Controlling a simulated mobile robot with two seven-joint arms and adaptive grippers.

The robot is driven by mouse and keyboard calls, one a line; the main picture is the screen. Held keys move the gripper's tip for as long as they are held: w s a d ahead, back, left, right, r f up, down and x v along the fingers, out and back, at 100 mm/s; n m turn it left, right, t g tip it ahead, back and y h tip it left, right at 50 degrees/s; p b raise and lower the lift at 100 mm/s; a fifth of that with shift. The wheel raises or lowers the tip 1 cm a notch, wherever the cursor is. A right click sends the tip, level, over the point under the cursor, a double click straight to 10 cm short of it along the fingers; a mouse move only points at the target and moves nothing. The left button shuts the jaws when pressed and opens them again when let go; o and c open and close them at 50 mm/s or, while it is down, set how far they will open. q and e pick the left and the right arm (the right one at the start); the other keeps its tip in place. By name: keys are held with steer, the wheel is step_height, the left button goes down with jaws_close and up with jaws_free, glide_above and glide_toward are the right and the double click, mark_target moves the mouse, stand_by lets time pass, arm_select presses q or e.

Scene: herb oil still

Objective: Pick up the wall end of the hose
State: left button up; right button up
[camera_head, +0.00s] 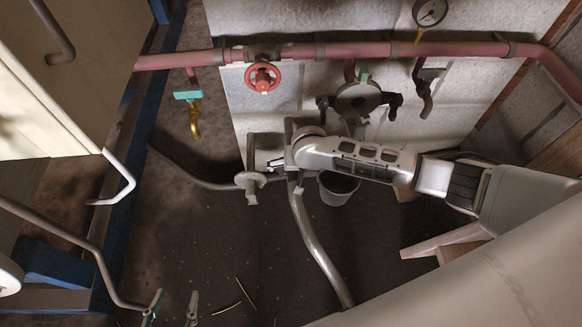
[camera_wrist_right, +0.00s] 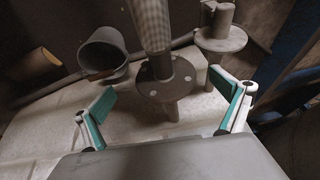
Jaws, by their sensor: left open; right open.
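The hose (camera_head: 318,248) is a grey braided tube rising from the dark floor to my right wrist in the head view. In the right wrist view the hose (camera_wrist_right: 152,25) ends in a round, bolted flange (camera_wrist_right: 165,78) with a short stub. My right gripper (camera_wrist_right: 163,83) is open, with one teal-padded finger on each side of the flange; I cannot tell whether they touch it. In the head view my right wrist hides that hose end. My left gripper (camera_head: 176,293) is open and empty at the bottom left, over the floor.
A bucket (camera_head: 338,190) and another flanged fitting (camera_head: 250,181) stand on either side of the hose. A pink pipe (camera_head: 350,50) with a red valve wheel (camera_head: 263,77) and a gauge (camera_head: 429,12) crosses the wall. A teal-handled tap (camera_head: 190,110) hangs left. Wooden steps (camera_head: 445,240) stand right.

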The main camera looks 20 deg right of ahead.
steer(key=f, duration=0.1)
steer(key=f+b, duration=0.2)
steer(key=f, duration=0.1)
steer(key=shift+w+a+f, duration=0.1)
steer(key=shift+w+a, duration=0.2)
steer(key=shift+w, duration=0.1)
steer(key=shift+w+f+b, duration=0.2)
steer(key=shift+b, duration=0.1)
steer(key=shift+w, duration=0.2)
steer(key=shift+w+r, duration=0.1)
steer(key=shift+r, duration=0.2)
steer(key=shift+d, duration=0.15)
jaws_close()
arm_select(q)
steer(key=d+r, duration=0.1)
steer(key=w+d, duration=0.1)
steer(key=d, duration=0.1)
steer(key=shift+w+r+n+t+h, duration=0.1)
steer(key=shift+r+n+t+h, duration=0.2)
steer(key=shift+r+n+h, duration=0.1)
arm_select(e)
steer(key=shift+w+r, duration=0.15)
